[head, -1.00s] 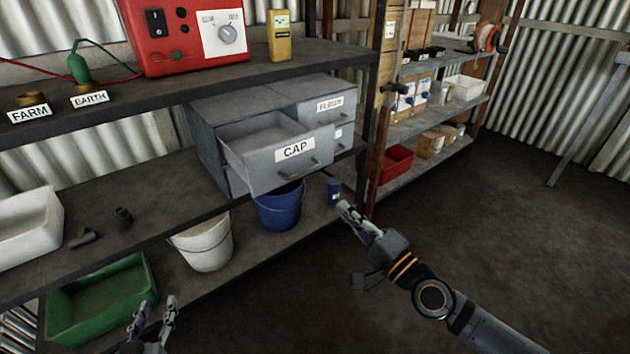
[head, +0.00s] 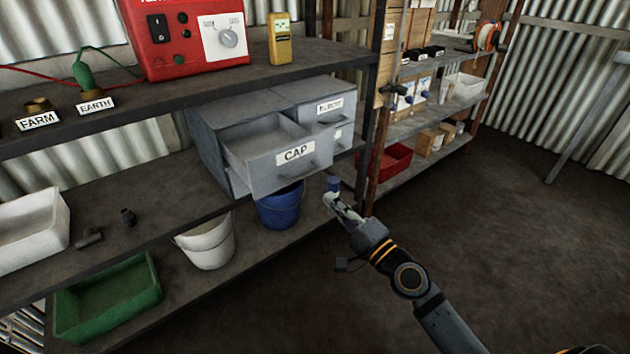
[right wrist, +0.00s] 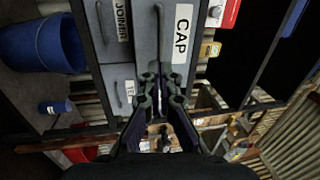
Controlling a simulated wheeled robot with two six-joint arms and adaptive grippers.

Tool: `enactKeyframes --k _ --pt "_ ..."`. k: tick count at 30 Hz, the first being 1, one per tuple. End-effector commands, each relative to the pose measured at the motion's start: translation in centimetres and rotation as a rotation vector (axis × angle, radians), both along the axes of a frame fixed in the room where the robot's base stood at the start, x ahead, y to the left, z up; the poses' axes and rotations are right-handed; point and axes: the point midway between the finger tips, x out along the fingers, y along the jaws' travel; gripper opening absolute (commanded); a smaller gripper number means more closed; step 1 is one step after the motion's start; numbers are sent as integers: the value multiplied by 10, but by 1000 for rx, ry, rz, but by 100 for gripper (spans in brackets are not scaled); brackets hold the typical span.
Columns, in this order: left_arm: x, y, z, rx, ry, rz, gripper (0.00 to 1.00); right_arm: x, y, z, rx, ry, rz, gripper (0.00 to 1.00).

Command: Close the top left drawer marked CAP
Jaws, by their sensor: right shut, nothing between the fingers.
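The grey drawer marked CAP (head: 262,172) is the top left one of a grey drawer cabinet (head: 240,105) on the middle shelf. It is pulled well out, and its open inside looks empty. In the right wrist view the CAP front (right wrist: 176,50) shows sideways beyond my fingers. My right gripper (head: 331,200) is shut and empty, to the right of and below the drawer front in the head view. It also shows in the right wrist view (right wrist: 161,85). My left gripper is out of view.
A blue bucket (head: 280,210) and a white bucket (head: 207,246) stand on the lower shelf below the drawer. A small blue can (head: 333,183) stands close behind my right gripper in the picture. A dark shelf post (head: 367,150) rises right of the cabinet. The floor at right is clear.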

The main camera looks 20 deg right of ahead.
Motion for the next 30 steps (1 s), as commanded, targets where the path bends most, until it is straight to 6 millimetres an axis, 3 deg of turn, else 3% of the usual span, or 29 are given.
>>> enactKeyframes --k 2,6,12,30 --pt "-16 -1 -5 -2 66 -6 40 4 2 4 3 -1 1 0" --pt "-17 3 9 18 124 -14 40 31 12 12 8 -2 0 0" --pt "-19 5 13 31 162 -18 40 56 22 13 3 -1 1 0" --pt "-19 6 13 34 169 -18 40 67 26 12 2 1 1 0"
